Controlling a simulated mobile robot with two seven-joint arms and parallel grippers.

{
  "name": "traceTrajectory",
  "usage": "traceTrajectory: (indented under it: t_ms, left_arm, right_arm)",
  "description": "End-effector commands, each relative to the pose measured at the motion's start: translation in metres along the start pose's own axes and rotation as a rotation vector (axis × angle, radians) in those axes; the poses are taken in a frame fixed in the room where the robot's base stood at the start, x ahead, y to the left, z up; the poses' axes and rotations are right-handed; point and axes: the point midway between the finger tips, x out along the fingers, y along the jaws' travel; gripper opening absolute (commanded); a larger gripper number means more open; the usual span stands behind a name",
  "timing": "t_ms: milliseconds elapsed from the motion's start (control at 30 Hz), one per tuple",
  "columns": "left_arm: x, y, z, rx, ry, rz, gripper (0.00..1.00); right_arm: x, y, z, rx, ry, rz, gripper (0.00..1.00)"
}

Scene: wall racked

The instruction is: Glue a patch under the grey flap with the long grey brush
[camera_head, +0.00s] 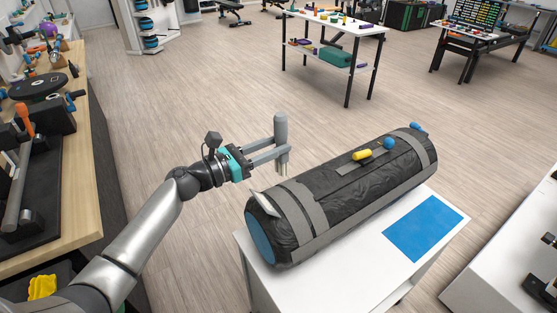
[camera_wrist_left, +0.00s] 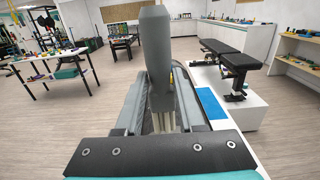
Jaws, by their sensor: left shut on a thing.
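My left gripper (camera_head: 281,149) is shut on the long grey brush (camera_head: 281,128), which stands upright with its pale bristles pointing down. In the left wrist view the grey brush handle (camera_wrist_left: 155,60) rises between the fingers. A black cylindrical bag (camera_head: 330,186) with grey bands lies on a white table (camera_head: 305,288). A pale grey flap (camera_head: 264,204) sticks up near the bag's left end. The bristles are above and behind that end, apart from the flap as far as I can tell. The surface under the flap is hidden. My right gripper is not in view.
A yellow piece (camera_head: 362,155), a blue ball (camera_head: 390,143) and a blue piece (camera_head: 418,127) sit on the bag. A blue mat (camera_head: 423,228) lies on the table's right. A wooden bench (camera_head: 85,190) stands left.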

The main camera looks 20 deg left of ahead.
Motion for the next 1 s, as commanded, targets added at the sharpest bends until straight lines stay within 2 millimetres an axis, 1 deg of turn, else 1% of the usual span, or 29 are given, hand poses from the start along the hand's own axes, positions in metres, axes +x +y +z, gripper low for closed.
traceTrajectory:
  t_ms: [33,133,267,667,700,767,1000]
  left_arm:
    - [0.0,0.002,-0.002,0.001,0.001,0.0,0.0]
    - [-0.002,0.003,-0.003,0.0,0.002,0.001,0.0]
    - [-0.01,0.003,-0.01,-0.001,0.002,0.002,0.0]
    - [-0.047,0.003,-0.042,0.0,0.003,0.001,0.0]
    - [-0.049,0.003,-0.042,0.0,0.001,0.0,0.37]
    - [-0.047,0.003,-0.038,0.0,0.0,0.0,0.3]
    - [-0.047,0.003,-0.037,0.0,0.0,0.001,0.03]
  right_arm:
    - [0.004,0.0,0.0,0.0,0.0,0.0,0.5]
    - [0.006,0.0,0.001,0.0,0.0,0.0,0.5]
    - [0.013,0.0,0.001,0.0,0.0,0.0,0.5]
    - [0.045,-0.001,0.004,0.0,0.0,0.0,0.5]
    - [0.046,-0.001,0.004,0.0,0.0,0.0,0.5]
    - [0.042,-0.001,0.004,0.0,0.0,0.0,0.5]
    - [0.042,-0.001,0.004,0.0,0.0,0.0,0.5]
